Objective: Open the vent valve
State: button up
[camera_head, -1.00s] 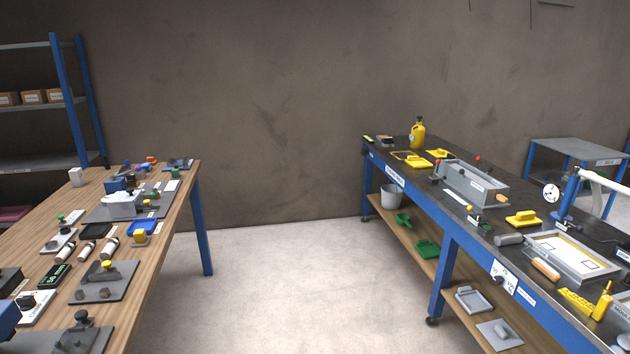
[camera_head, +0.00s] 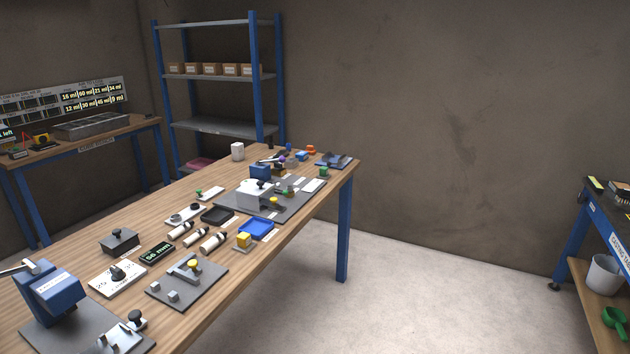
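My gripper is not in view. No part can be told for sure as the vent valve at this size. A white machine block with a black knob (camera_head: 256,193) stands on a grey base plate (camera_head: 232,206) on the wooden table. Small green parts (camera_head: 289,190) and a yellow knob (camera_head: 273,201) are beside it on that plate. A blue block (camera_head: 260,171) stands just behind. Nearer, another grey plate (camera_head: 208,284) bears a fixture with a yellow knob (camera_head: 192,264) and small grey blocks.
The wooden table (camera_head: 215,318) also holds a blue press (camera_head: 48,292), a dial panel (camera_head: 118,277), a green-lit display (camera_head: 157,253) and blue and black trays. A shelf rack (camera_head: 222,77) stands behind. Clear floor (camera_head: 430,290) lies between this table and the right bench (camera_head: 612,225).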

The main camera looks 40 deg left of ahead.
aim_at(289, 188)
jog(key=u, duration=0.3)
jog(key=i, duration=1.75)
jog(key=u, duration=1.1)
jog(key=i, duration=1.15)
jog(key=u, duration=1.9)
jog(key=i, duration=0.6)
jog(key=u, duration=0.45)
